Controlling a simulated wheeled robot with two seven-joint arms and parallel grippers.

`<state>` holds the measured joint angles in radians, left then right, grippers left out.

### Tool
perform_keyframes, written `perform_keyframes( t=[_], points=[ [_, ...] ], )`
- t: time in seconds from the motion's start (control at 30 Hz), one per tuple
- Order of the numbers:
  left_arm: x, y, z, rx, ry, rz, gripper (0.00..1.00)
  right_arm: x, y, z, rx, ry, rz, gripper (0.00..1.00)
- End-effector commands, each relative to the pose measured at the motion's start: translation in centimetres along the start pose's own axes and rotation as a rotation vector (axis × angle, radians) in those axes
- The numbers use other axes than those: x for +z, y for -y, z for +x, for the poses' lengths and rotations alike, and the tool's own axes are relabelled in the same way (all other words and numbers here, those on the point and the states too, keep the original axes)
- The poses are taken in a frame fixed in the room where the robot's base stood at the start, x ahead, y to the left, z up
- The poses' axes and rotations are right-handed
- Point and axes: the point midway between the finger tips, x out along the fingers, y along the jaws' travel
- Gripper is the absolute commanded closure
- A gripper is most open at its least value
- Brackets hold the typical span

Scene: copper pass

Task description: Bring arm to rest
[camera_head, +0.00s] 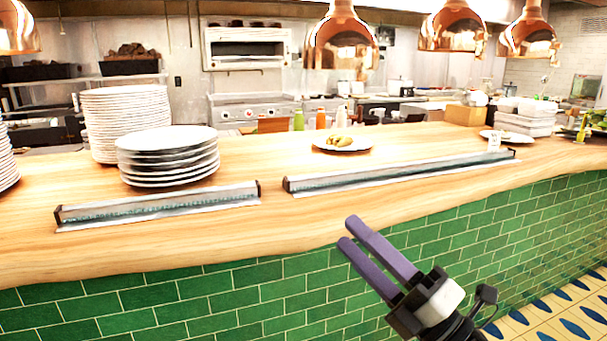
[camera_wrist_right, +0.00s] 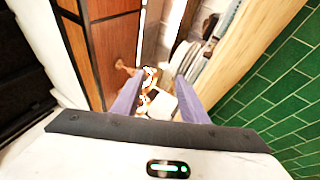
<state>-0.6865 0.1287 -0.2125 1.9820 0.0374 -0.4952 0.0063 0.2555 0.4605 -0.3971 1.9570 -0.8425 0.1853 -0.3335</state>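My right gripper (camera_head: 350,232) has two purple fingers and shows at the lower middle right of the head view. My left arm and gripper are not in view.
The wooden counter (camera_head: 290,225) crosses the view above green tiles (camera_head: 240,300). It bears plate stacks (camera_head: 170,155), two metal rails (camera_head: 400,172) and a plate of food (camera_head: 343,143). Copper lamps (camera_head: 342,40) hang above. Wooden panels (camera_wrist_right: 112,45) show in the wrist view.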

Motion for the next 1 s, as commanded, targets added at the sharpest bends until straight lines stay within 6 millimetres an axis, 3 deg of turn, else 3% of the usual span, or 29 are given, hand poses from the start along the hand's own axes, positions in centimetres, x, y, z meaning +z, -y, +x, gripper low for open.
perform_keyframes(
  t=[0.03,0.1,0.27,0.4,0.5,0.6,0.7,0.83,1.0],
  points=[
    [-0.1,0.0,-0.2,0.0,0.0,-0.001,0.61,0.2,3.1,-2.0,-0.055,0.092,0.176,0.6],
    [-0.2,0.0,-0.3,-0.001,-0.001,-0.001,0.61,0.4,7.3,-5.2,-0.13,0.228,0.412,0.6],
    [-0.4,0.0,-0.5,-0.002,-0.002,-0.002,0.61,-1.4,16.1,-13.6,-0.293,0.53,0.857,0.6],
    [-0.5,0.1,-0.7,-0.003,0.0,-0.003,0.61,-5.4,21.9,-21.7,-0.428,0.785,1.175,0.6],
    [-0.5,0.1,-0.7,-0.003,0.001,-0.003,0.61,-9.2,24.8,-27.4,-0.515,0.961,1.365,0.6],
    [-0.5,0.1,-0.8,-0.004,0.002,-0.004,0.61,-12.9,26.4,-32.2,-0.586,1.114,1.518,0.6],
    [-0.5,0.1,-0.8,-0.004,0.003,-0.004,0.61,-15.8,27.0,-35.7,-0.634,1.228,1.623,0.6],
    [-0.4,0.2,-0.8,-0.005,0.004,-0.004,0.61,-18.0,27.2,-38.0,-0.668,1.31,1.696,0.6],
    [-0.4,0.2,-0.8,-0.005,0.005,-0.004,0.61,-18.5,27.3,-38.5,-0.675,1.33,1.714,0.6]
  ],
)
